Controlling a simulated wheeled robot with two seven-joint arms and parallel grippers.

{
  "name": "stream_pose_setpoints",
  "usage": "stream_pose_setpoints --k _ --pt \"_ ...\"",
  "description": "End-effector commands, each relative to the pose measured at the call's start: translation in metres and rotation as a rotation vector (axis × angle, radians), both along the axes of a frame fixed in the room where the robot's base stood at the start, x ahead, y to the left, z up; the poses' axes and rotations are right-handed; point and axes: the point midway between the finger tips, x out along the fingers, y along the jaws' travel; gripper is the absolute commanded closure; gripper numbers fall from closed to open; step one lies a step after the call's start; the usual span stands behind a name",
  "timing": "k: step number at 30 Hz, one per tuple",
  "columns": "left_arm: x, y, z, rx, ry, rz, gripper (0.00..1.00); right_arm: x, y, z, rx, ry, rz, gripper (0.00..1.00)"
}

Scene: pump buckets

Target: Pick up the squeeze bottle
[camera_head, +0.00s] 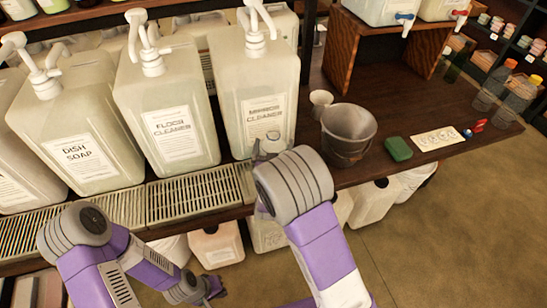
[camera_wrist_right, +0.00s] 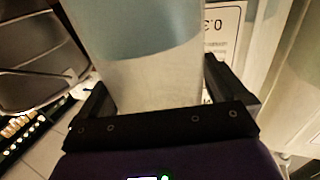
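The squeeze bottle (camera_wrist_right: 150,75) fills the middle of the right wrist view, a translucent pale cylinder with a bluish upper part. My right gripper (camera_wrist_right: 160,95) has one black finger against each side of it and appears shut on it.
Large pump jugs labelled dish soap (camera_head: 78,150), floor cleaner (camera_head: 172,130) and mirror cleaner (camera_head: 262,110) stand behind metal drip grates (camera_head: 195,194). A grey bucket (camera_head: 348,135), a small white cup (camera_head: 320,100) and a green sponge (camera_head: 398,149) stand right of the bottle.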

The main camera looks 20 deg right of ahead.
Motion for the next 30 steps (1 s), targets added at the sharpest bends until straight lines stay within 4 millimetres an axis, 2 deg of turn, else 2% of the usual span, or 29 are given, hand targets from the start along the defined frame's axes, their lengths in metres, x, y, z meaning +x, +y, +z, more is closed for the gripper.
stream_pose_setpoints --k 1,2,12,20,23,30 --pt "0.000 0.000 0.000 0.000 0.000 0.000 1.00 0.000 0.000 0.000 0.000 0.000 0.000 0.09" --pt "0.000 0.000 0.000 0.000 0.000 0.000 1.00 0.000 0.000 0.000 0.000 0.000 0.000 0.14" --pt "0.000 0.000 0.000 0.000 0.000 0.000 1.00 0.000 0.000 0.000 0.001 -0.001 0.000 0.66" --pt "0.000 0.000 0.003 0.000 0.000 0.000 1.00 0.000 0.000 0.006 0.002 -0.002 0.000 0.66" --pt "0.000 0.000 0.010 0.000 0.000 0.000 1.00 0.000 0.000 0.022 0.004 -0.004 0.000 0.66" --pt "0.000 0.000 0.029 0.000 0.000 0.000 1.00 0.000 0.000 0.073 0.004 -0.006 -0.001 0.66"
